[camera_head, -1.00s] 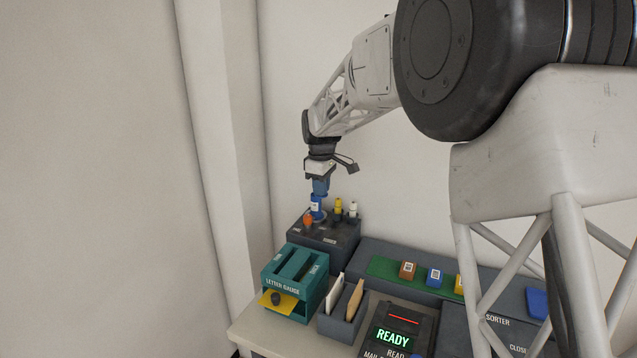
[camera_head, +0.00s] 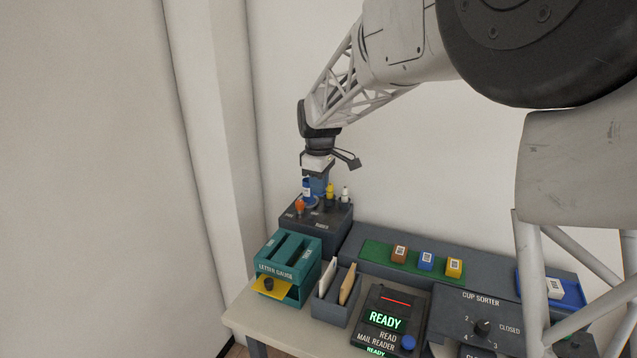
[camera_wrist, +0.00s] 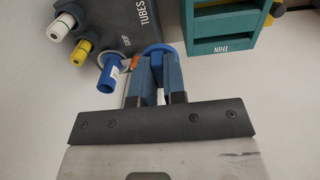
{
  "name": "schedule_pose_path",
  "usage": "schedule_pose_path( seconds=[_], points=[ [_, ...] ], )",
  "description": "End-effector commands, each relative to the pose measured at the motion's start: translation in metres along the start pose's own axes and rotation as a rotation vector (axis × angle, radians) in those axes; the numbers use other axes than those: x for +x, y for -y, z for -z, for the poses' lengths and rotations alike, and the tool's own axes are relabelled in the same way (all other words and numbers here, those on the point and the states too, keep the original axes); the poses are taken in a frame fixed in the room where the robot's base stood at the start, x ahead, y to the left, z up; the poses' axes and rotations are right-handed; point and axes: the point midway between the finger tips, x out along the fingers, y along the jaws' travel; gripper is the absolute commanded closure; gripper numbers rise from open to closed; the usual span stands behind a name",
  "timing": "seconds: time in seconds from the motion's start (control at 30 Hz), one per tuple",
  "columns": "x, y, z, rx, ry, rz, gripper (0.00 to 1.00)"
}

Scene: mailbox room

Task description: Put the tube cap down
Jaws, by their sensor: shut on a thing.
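The blue tube cap (camera_wrist: 157,48) shows as a round blue piece at my fingertips in the wrist view. My gripper (camera_wrist: 159,65) is shut on it, and the fingers partly cover it. The cap is low over the dark tube block (camera_head: 325,230), near a marking that seems to read CAP; whether it touches the block I cannot tell. The blue tube (camera_wrist: 108,72) stands uncapped just left of my fingers, its open mouth showing. In the head view my gripper (camera_head: 318,186) is right beside the blue tube (camera_head: 307,188).
An orange piece (camera_head: 299,207), a yellow tube (camera_head: 329,190) and a white tube (camera_head: 345,194) stand on the block close to my gripper. The teal letter gauge (camera_head: 287,262) is in front. A letter holder (camera_head: 336,297) and mail reader (camera_head: 383,320) stand farther right.

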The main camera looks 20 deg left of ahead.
Motion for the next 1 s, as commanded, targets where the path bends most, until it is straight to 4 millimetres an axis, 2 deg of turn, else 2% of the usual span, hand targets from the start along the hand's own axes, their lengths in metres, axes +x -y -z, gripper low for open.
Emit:
schedule_pose_path(
  seconds=[0.63,0.8,1.0],
  points=[
    [0.003,0.002,-0.003,0.0,0.0,0.001,1.0],
    [0.014,0.009,-0.017,0.001,0.0,0.0,1.0],
    [0.041,0.025,-0.044,0.001,0.001,0.002,1.0]
  ],
)
